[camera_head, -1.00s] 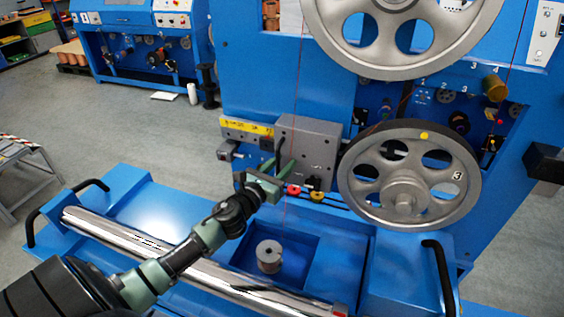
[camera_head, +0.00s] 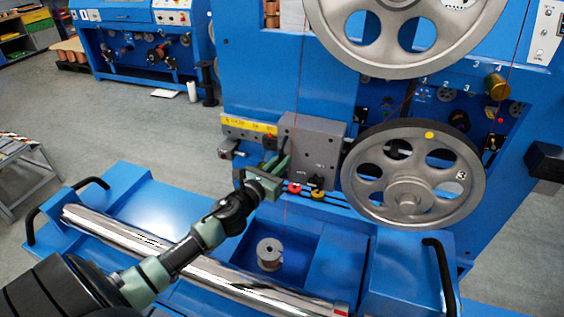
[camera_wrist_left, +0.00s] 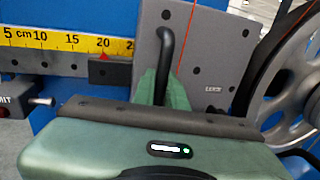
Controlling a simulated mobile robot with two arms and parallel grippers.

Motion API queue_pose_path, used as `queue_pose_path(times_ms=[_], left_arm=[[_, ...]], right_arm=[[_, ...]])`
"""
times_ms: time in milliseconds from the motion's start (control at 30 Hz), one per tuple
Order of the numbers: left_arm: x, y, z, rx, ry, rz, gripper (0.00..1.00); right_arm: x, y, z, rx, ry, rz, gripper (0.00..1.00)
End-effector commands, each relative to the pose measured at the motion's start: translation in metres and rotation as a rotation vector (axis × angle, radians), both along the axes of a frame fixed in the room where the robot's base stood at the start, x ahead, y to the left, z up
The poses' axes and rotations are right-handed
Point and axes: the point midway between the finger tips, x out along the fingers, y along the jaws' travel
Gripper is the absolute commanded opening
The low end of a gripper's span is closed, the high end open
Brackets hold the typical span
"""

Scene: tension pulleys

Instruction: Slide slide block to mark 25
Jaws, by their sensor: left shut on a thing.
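The slide block is a grey plate (camera_head: 325,150) on the blue machine, just right of the yellow scale (camera_head: 240,124). It also fills the middle of the left wrist view (camera_wrist_left: 208,62), with a black bent handle (camera_wrist_left: 165,45) on it. A red pointer (camera_wrist_left: 104,57) sits at about 20 on the scale in the left wrist view. My left gripper (camera_head: 268,178) is shut on the handle, its green fingers (camera_wrist_left: 165,88) on either side of the lower part. The handle's lower end is hidden by the gripper. My right gripper is not in view.
A spoked wheel (camera_head: 447,185) stands close right of the block, with a larger wheel above. A red line (camera_head: 299,80) runs down in front of the block. Red and yellow knobs (camera_head: 294,188) sit below it. A chrome roller (camera_head: 140,240) lies under my arm.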

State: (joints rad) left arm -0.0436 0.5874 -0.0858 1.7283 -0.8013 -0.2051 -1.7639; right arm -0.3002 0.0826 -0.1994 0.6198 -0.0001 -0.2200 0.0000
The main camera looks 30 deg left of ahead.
Motion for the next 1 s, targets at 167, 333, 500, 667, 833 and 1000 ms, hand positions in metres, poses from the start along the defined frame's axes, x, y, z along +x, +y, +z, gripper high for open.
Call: queue_pose_path(times_ms=[167,333,500,667,833,1000], left_arm=[[-0.0013,-0.0075,-0.0041,-0.007,0.005,-0.016,0.0],[-0.0014,-0.0074,-0.0045,-0.007,0.006,-0.016,0.0],[-0.0015,-0.0072,-0.0049,-0.007,0.007,-0.015,0.0],[-0.0016,-0.0069,-0.0053,-0.007,0.008,-0.014,0.0],[-0.0016,-0.0068,-0.0056,-0.007,0.008,-0.014,0.0],[0.0002,-0.0135,-0.0051,-0.008,0.008,-0.013,0.0]], right_arm=[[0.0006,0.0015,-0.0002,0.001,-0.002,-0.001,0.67],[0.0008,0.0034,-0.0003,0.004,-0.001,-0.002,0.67],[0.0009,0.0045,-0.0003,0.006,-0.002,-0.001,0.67],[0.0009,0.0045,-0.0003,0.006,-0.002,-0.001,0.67],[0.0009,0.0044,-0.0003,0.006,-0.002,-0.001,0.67],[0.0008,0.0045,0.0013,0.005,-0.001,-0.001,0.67]])
